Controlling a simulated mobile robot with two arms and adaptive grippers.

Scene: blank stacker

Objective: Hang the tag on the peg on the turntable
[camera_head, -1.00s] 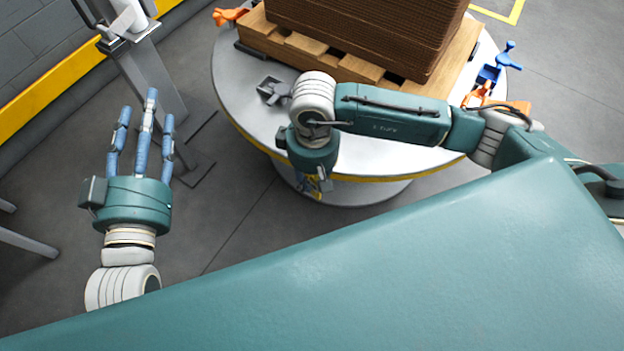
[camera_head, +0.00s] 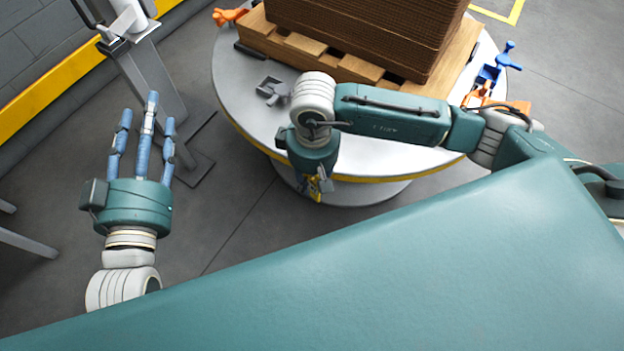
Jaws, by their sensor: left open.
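The round white turntable (camera_head: 237,78) stands at the top middle, with a yellow band on its edge. My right arm reaches across it, and my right gripper (camera_head: 316,188) points down at its near edge. Its blue fingers are mostly hidden under the wrist. A small yellow piece (camera_head: 315,191), which may be the tag, shows at those fingers; whether they are closed on it I cannot tell. My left gripper (camera_head: 145,125) is open and empty over the floor at the left, its blue fingers apart. I cannot make out the peg for certain.
A wooden pallet (camera_head: 283,44) with a brown cardboard stack (camera_head: 370,30) sits on the turntable. A grey bracket (camera_head: 271,91), an orange clamp (camera_head: 229,16) and a blue clamp (camera_head: 497,66) lie around it. A grey post (camera_head: 150,80) stands at the left. The floor between is clear.

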